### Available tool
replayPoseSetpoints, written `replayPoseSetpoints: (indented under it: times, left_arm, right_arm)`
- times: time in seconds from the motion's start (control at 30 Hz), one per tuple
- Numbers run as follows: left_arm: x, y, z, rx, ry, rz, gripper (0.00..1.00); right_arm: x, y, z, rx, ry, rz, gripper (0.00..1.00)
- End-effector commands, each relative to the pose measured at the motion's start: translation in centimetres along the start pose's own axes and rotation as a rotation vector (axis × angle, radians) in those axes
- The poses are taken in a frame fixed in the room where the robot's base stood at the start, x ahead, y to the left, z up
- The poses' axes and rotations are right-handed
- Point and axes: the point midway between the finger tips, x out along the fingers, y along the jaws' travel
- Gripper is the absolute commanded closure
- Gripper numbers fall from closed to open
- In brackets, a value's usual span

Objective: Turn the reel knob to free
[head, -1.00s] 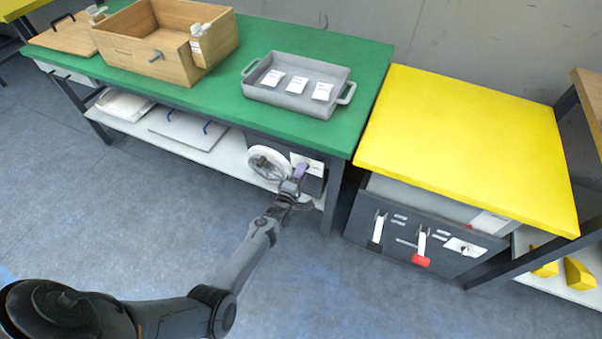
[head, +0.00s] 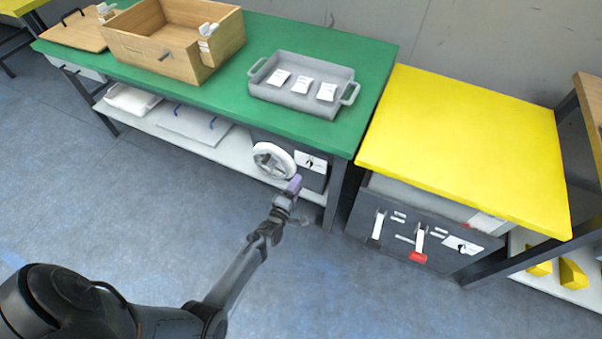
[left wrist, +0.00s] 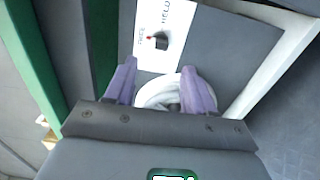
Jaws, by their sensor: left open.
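The reel knob (head: 310,163) is a small black knob on a white label plate, on the dark box under the green bench. In the left wrist view the knob (left wrist: 161,41) has a red tip on the side of the word FREE; HELD is on the other side. The white reel wheel (head: 273,160) is left of the knob; it also shows between my fingers in the left wrist view (left wrist: 158,93). My left gripper (head: 294,184), with purple fingers, is open and empty in front of the box, apart from the knob. My right gripper is not in view.
The green bench top (head: 225,95) overhangs the box, and a dark bench leg (head: 337,196) stands to its right. A panel with levers (head: 420,240) sits under the yellow table (head: 470,140). The floor (head: 120,210) in front is clear.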

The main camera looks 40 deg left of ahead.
Motion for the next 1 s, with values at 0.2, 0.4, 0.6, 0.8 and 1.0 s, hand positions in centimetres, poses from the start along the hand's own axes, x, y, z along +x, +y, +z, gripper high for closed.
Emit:
replayPoseSetpoints:
  times: [0.2, 0.4, 0.6, 0.8, 1.0]
  left_arm:
    - [-2.5, 0.1, 0.0, -0.001, 0.0, -0.001, 0.46]
    - [-3.2, 0.0, 0.0, -0.001, 0.0, 0.001, 0.46]
    - [-3.2, 0.0, 0.0, -0.001, 0.001, 0.001, 0.46]
    - [-3.3, 0.0, 0.0, 0.0, 0.001, -0.001, 0.46]
    - [-5.9, -0.2, -1.2, 0.023, -0.002, -0.049, 0.46]
  right_arm:
    - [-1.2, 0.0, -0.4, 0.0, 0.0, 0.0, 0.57]
    - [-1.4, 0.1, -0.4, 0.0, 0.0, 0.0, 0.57]
    - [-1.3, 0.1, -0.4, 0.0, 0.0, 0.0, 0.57]
    - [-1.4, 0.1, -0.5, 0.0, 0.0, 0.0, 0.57]
    - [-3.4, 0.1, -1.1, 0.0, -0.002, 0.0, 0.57]
